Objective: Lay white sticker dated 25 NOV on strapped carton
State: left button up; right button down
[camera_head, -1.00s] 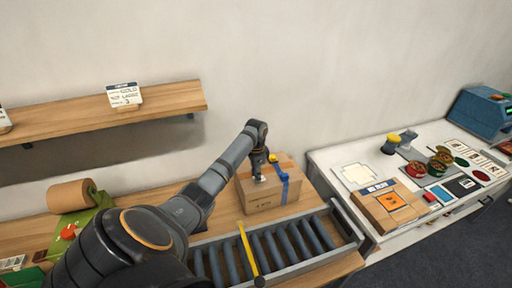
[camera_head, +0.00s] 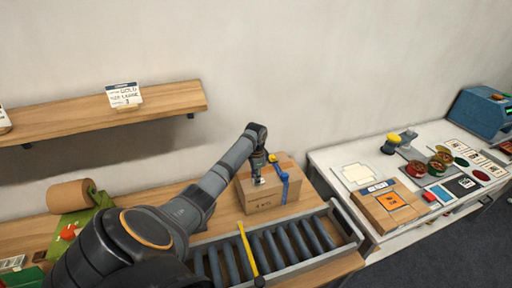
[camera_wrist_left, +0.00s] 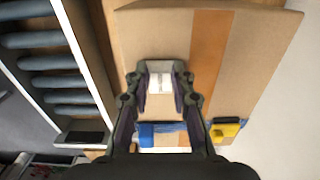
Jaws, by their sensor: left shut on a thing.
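The strapped carton (camera_head: 268,189) is a brown box with a blue strap (camera_head: 283,182) and a yellow buckle, standing behind the roller conveyor. It fills much of the left wrist view (camera_wrist_left: 250,60), with a brown tape band along its top. My left gripper (camera_head: 260,181) is over the carton's top, left of the strap. In the left wrist view my left gripper (camera_wrist_left: 160,75) is shut on a small white sticker (camera_wrist_left: 158,83) close to the carton top. Its print is too small to read. I cannot tell whether the sticker touches the carton. My right gripper is out of view.
A roller conveyor (camera_head: 353,238) with a yellow strip across it lies in front of the carton. A white side table (camera_head: 345,155) at right holds a flat box, stamps and pads. A wooden shelf (camera_head: 60,120) with a sign card (camera_head: 124,95) is on the wall.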

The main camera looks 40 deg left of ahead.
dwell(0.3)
pick_arm(q)
jog(key=o, duration=0.7)
jog(key=shift+o, duration=0.2)
jog(key=shift+r, duration=0.1)
notch_tip(320, 180, up, 5)
jog(key=p, duration=0.5)
jog(key=shift+p, duration=0.35)
jog(key=shift+r+p, duration=0.55)
jog(key=shift+r, duration=0.35)
